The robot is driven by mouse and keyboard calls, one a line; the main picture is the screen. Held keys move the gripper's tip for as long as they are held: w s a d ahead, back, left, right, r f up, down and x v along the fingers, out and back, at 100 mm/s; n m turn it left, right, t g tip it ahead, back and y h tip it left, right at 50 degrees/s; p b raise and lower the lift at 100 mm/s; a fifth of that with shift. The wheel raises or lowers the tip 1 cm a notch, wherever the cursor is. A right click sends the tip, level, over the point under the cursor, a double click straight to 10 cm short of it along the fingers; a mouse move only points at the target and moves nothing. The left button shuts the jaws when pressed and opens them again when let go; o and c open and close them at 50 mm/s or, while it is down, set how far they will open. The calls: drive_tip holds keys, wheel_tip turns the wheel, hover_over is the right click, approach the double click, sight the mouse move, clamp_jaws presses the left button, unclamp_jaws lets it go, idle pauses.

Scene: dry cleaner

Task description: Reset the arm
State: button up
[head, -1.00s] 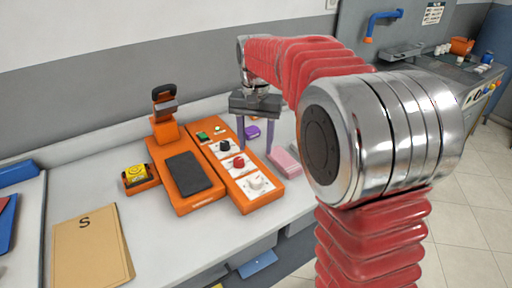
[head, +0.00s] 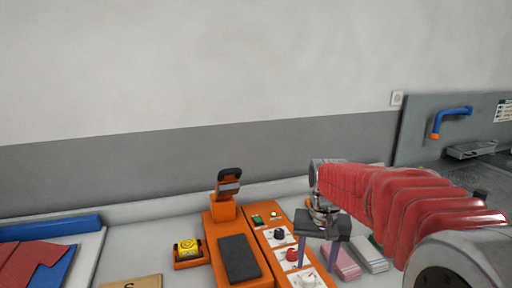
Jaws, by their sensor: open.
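My arm, with red ribbed sleeves and silver joints, reaches in from the right in the head view. My gripper (head: 318,260) points down over the counter, its two purple fingers apart with nothing seen between them. It is just right of an orange control panel (head: 262,240) with black, red and white knobs; its left finger overlaps the panel in the picture. Whether the fingertips touch anything cannot be told.
Left of the panel is an orange press-like device (head: 223,212) with a dark pad (head: 239,259). A yellow item (head: 187,246) sits in an orange holder. Pink (head: 347,265) and white-green (head: 370,255) stacks lie right of the gripper. A grey wall (head: 200,160) stands behind.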

drive_tip(key=s+r+n+t, duration=0.2)
drive_tip(key=s+r+t, duration=0.1)
drive_tip(key=s, duration=1.9)
drive_tip(key=shift+d+r+n+t, duration=0.2)
drive_tip(key=shift+n+t, duration=0.1)
drive_tip(key=shift+t, duration=0.6)
